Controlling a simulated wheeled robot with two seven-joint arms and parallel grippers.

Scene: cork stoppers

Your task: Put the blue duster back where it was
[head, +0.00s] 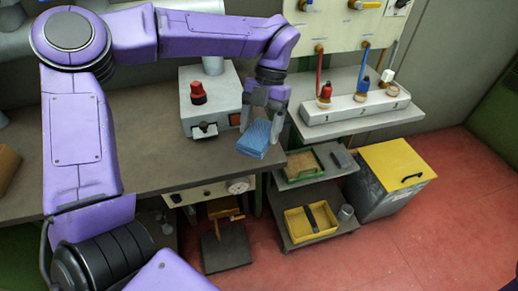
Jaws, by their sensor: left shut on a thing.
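The blue duster (256,138) is a small folded-looking blue block near the right end of the grey workbench (160,165). My left gripper (262,118) reaches down over it from above and is shut on it. The duster is at the bench's right front corner; I cannot tell whether it touches the bench top. My right gripper does not show.
A grey box with a red knob (198,93) stands just left of the duster. A white rack with numbered places (355,108) sits on a shelf to the right. Below are a yellow tray (311,222), a green-edged tray (304,164) and a yellow-lidded bin (397,164).

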